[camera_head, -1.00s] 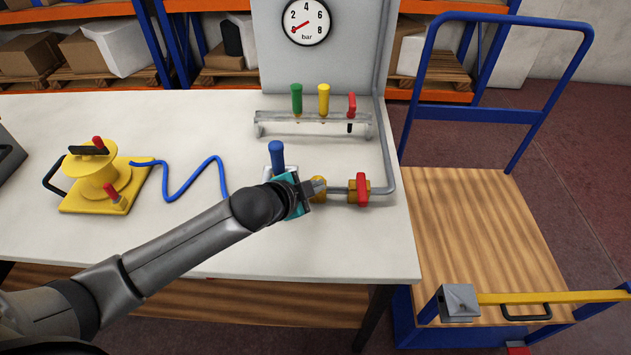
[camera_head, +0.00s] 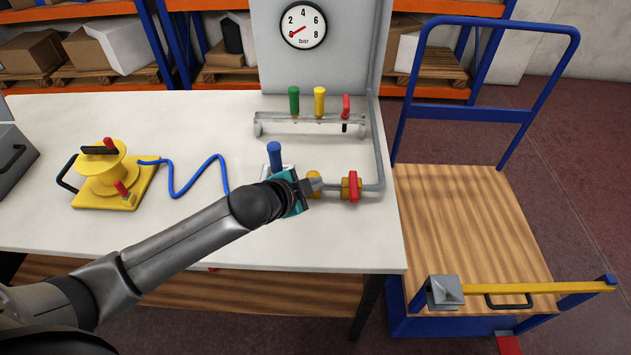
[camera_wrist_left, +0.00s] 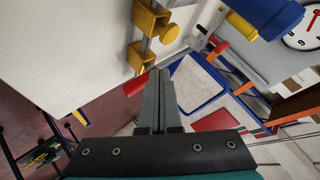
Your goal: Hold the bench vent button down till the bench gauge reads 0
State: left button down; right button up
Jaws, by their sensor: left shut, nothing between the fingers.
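The bench gauge (camera_head: 303,25) is a round white dial marked in bar on the grey back panel. Its red needle points down left, below the 2, where no number is legible. The yellow vent button (camera_wrist_left: 168,33) sticks out from a yellow block on the pipe in the left wrist view. In the head view the block (camera_head: 314,178) is partly hidden behind my left gripper (camera_head: 318,186). My left gripper is shut and empty, with its tips close by the block. In the left wrist view the tips (camera_wrist_left: 158,72) appear apart from the button. My right gripper is not seen.
A red-handled valve (camera_head: 353,187) sits on the pipe right of my left gripper. A blue upright handle (camera_head: 275,156) stands close behind the wrist. A rack (camera_head: 265,123) holds green, yellow and red tools. A trolley (camera_head: 470,220) stands right.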

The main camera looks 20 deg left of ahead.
pick_arm(q)
jog(key=p+v, duration=0.1)
jog(key=v, duration=0.8)
jog(key=shift+a, duration=0.2)
jog(key=shift+w, duration=0.15)
